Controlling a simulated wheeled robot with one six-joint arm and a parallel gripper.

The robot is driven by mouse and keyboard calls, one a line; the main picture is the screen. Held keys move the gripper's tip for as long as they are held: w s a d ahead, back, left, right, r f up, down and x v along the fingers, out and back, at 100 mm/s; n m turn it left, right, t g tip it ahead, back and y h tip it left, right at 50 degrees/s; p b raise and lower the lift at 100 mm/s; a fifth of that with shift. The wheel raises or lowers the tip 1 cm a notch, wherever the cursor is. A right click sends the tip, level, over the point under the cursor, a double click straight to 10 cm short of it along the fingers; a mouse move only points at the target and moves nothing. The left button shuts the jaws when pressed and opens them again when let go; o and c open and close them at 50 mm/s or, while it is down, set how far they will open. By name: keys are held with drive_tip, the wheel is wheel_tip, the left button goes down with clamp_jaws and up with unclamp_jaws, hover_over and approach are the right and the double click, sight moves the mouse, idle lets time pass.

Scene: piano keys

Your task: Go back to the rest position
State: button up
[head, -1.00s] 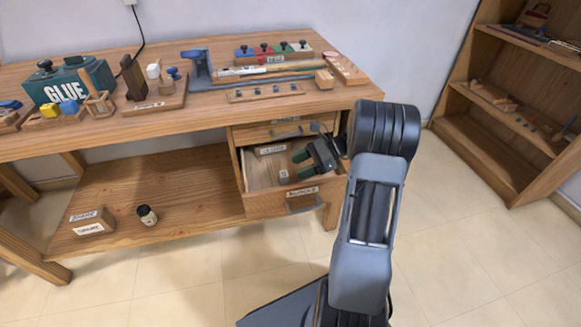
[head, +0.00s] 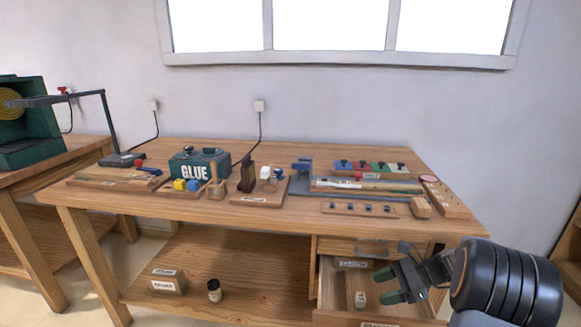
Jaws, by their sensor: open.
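My gripper (head: 395,285) is at the lower right of the head view, with green-tipped fingers apart and nothing between them. It is over the open drawer (head: 368,318) under the workbench, in front of its right inner part. A small light block with a label (head: 360,299) lies in the drawer, left of the fingers and apart from them in the picture.
The workbench (head: 290,222) carries a green glue box (head: 197,165), a blue clamp-like tool (head: 302,176) and a rack of coloured blocks (head: 370,168). A box (head: 168,281) and a small dark jar (head: 214,290) stand on the lower shelf. A second table (head: 70,163) is at left.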

drive_tip(key=s+a+r+n+h+p, duration=0.3)
drive_tip(key=r+n+p, duration=0.3)
drive_tip(key=r+p, duration=0.3)
drive_tip(key=s+a+r+n+t+h+p, duration=0.1)
drive_tip(key=s+a+r+n+h+p, duration=0.3)
drive_tip(key=r+p, duration=0.5)
drive_tip(key=s+a+r+n+h+p, duration=0.4)
drive_tip(key=s+r+n+p, duration=0.3)
drive_tip(key=r, duration=1.1)
drive_tip(key=shift+s+a+n+t+h+p, duration=0.25)
drive_tip(key=shift+n+t+h+p, duration=0.25)
drive_tip(key=shift+n+p, duration=0.75)
drive_tip(key=shift+r+m, duration=0.1)
drive_tip(key=shift+m, duration=0.25)
